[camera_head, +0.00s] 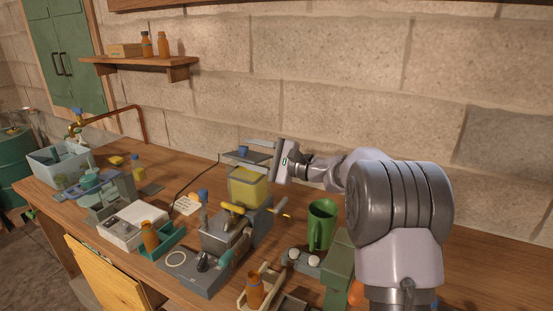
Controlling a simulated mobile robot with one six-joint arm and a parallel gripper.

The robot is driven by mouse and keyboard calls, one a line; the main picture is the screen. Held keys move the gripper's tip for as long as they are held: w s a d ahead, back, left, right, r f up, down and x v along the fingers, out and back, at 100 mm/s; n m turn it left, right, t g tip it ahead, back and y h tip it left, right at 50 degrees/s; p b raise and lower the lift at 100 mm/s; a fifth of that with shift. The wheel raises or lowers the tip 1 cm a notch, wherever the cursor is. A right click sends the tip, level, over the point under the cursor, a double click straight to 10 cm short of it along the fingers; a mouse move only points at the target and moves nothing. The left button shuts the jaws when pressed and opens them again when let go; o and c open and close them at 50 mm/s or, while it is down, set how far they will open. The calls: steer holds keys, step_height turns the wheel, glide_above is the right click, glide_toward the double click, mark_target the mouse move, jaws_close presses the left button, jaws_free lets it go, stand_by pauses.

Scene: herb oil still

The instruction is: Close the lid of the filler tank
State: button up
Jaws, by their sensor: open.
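The filler tank (249,189) is a clear box with yellow liquid, standing on the grey filling machine (226,236) near the middle of the bench. A flat grey lid (236,158) with a small blue knob (243,151) appears above the tank, apart from its rim. My gripper (257,151) comes in from the right, just above the tank, with its fingers pointing left. It is open, and the lid's knob shows near its fingertips. The fingers overlap the lid in the picture, so I cannot tell whether they touch it.
A green jug (321,224) stands right of the machine, below my arm. An orange bottle (254,290) stands in front. The bench's back strip left of the tank is mostly clear.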

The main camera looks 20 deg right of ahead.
steer(key=p+v, duration=0.2)
steer(key=v, duration=1.3)
steer(key=shift+s, duration=0.15)
steer(key=s+a+f+n+g+h, duration=0.1)
steer(key=s+a+n+g+h, duration=0.45)
steer(key=s+a, duration=1.25)
steer(key=s+d+f+n+h, duration=0.1)
steer(key=s+f+n+h, duration=0.1)
steer(key=s, duration=0.5)
steer(key=s+d+f+n+g+h, duration=0.1)
steer(key=s+f+n+h, duration=0.2)
steer(key=s, duration=0.4)
steer(key=shift+s, duration=0.2)
